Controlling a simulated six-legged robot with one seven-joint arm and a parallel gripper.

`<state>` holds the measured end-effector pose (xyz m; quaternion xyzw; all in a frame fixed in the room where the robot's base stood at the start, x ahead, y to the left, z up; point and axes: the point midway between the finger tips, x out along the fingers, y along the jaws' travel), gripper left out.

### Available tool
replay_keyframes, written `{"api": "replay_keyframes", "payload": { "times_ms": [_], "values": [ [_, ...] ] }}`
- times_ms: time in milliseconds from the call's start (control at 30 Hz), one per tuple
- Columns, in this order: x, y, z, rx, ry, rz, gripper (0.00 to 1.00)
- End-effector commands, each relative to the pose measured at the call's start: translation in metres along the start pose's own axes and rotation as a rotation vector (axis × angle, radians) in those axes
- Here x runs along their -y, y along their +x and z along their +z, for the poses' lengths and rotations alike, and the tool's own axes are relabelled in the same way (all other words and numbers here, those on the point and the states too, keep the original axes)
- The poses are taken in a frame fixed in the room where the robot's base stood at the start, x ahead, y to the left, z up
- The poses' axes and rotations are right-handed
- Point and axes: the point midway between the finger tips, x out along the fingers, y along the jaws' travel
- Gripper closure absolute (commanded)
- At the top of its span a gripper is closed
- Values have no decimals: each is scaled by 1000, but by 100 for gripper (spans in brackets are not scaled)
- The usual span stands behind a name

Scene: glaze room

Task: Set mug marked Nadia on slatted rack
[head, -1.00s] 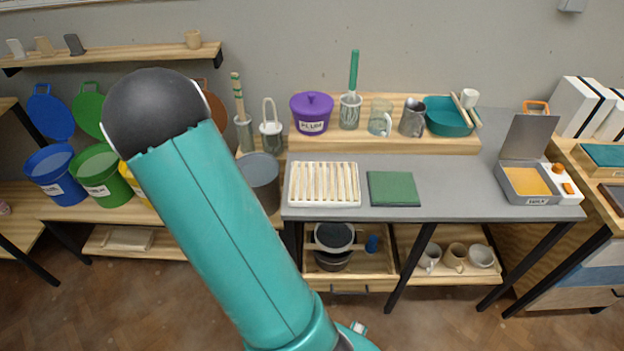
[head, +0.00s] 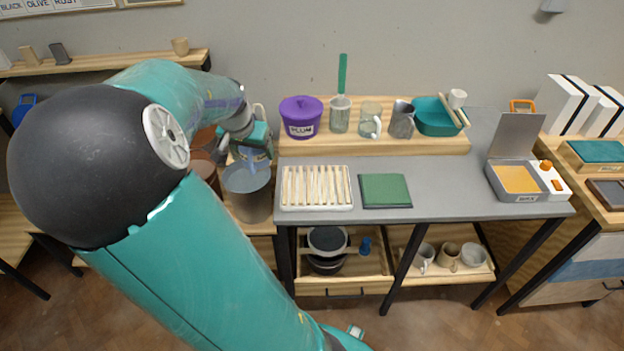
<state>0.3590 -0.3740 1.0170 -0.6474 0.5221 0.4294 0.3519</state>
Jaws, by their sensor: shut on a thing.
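My gripper (head: 252,148) is over the mouth of the grey bucket (head: 248,200), left of the worktable. It is shut on a small bluish thing (head: 250,158), mostly hidden by the fingers. I cannot tell from this view if it is a mug, and no name shows. The slatted rack (head: 316,188), a white tray with pale wooden slats, lies at the left end of the grey worktable and is empty. Several mugs or cups (head: 448,256) stand on the shelf below the table; no name can be read on them.
A green mat (head: 385,190) lies right of the rack. Behind, a raised wooden shelf holds a purple lidded pot (head: 301,117), a glass jug (head: 370,120), a metal pitcher (head: 402,119) and a teal basin (head: 437,116). An open grey box (head: 517,178) stands at right.

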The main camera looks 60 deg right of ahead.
Motion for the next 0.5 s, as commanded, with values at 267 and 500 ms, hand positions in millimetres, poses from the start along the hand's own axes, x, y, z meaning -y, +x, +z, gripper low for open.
{"api": "replay_keyframes", "payload": {
  "times_ms": [267, 500],
  "values": [
    [-38, 28, -17, -2, 6, 5, 62],
    [-67, 51, -31, -1, 4, 4, 62]
  ]
}}
